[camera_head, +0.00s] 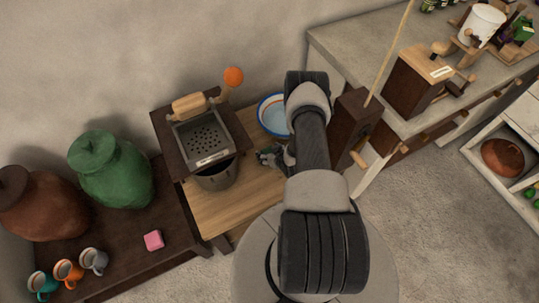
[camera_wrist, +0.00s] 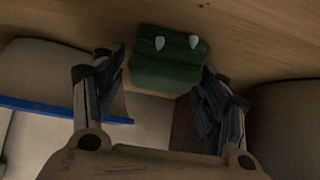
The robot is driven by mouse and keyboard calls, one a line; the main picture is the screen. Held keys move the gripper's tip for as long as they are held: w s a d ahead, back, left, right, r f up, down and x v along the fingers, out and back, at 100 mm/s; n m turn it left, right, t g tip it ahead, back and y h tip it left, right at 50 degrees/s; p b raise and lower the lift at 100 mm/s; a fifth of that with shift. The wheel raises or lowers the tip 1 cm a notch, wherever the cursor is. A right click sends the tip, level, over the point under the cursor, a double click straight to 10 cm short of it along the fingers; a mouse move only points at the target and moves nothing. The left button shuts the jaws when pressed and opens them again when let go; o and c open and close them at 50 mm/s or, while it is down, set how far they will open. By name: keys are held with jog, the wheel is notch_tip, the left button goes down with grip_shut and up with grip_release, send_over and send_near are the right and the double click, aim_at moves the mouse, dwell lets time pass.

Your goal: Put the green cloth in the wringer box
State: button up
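The wringer box (camera_head: 203,138) is a dark wooden frame around a metal tray with a perforated floor. It has a wooden roller-like handle at the back and an orange ball on a lever. A dark green, folded-looking thing (camera_wrist: 170,62) with two pale spots, apparently the green cloth, shows in the wrist view. My gripper (camera_wrist: 163,78) is open, with its fingers on either side of the green thing; I cannot tell whether they touch it. In the head view my gripper (camera_head: 268,156) is low over the wooden table, right of the wringer box, and the cloth is mostly hidden.
A blue-rimmed bowl (camera_head: 271,113) stands behind my gripper. A pot (camera_head: 217,177) is under the wringer box. A dark wooden box (camera_head: 354,126) stands close right of my arm. Green (camera_head: 112,172) and brown (camera_head: 42,207) jars, mugs and a pink block (camera_head: 153,240) are at left.

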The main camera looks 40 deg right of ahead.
jog(key=c, duration=1)
